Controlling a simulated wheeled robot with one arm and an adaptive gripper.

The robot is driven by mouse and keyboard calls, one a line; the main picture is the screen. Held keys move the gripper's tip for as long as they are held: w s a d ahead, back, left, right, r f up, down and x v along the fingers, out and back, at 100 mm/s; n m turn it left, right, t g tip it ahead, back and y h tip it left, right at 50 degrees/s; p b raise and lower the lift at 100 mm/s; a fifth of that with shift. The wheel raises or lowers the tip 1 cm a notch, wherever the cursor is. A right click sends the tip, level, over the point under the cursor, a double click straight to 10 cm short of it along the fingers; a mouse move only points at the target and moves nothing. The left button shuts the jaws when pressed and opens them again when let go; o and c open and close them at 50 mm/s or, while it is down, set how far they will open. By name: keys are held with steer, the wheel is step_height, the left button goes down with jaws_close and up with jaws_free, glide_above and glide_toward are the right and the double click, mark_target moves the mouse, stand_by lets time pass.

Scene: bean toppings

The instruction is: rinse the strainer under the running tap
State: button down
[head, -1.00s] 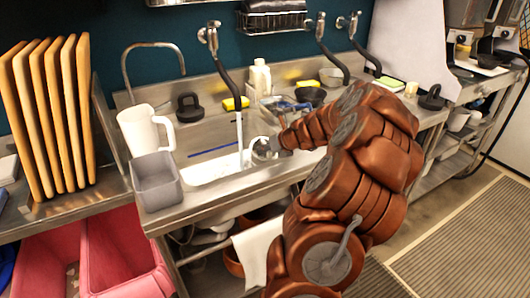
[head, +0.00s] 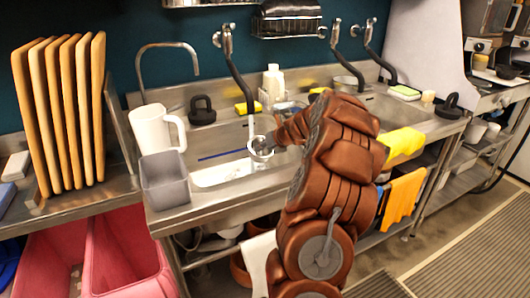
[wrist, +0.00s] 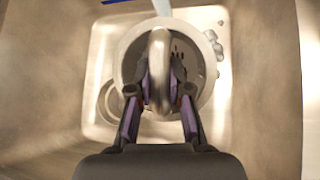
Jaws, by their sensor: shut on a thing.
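The strainer (head: 261,155) is a small pale round thing over the left sink basin (head: 215,173). In the wrist view, the strainer (wrist: 205,80) shows as a round bowl with dark holes. The black tap (head: 236,75) above runs a thin white stream of water (head: 250,128). In the wrist view the stream (wrist: 163,7) comes down at the strainer's far rim. I cannot tell how much water goes into the bowl.
A white pitcher (head: 151,128) and a grey bin (head: 164,180) stand left of the basin. A blue stick (head: 222,154) lies in the basin.

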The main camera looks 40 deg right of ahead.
steer(key=w+p, duration=0.1)
steer(key=w+d+p, duration=0.1)
steer(key=w, duration=0.1)
steer(key=shift+w+f, duration=0.1)
steer(key=shift+f, duration=0.05)
steer(key=shift+w+d+f+p, duration=0.15)
steer(key=shift+w+f+p, duration=0.2)
steer(key=shift+w+p, duration=0.25)
steer(key=shift+d+p, duration=0.45)
steer(key=shift+p, duration=0.2)
steer(key=shift+a+r, duration=0.1)
steer(key=shift+a, duration=0.05)
stand_by(0.3)
steer(key=shift+a+p, duration=0.3)
steer(key=shift+p, duration=0.2)
steer(key=shift+d+p, duration=0.2)
steer(key=shift+p, duration=0.15)
steer(key=shift+d+p, duration=0.25)
steer(key=shift+p, duration=0.1)
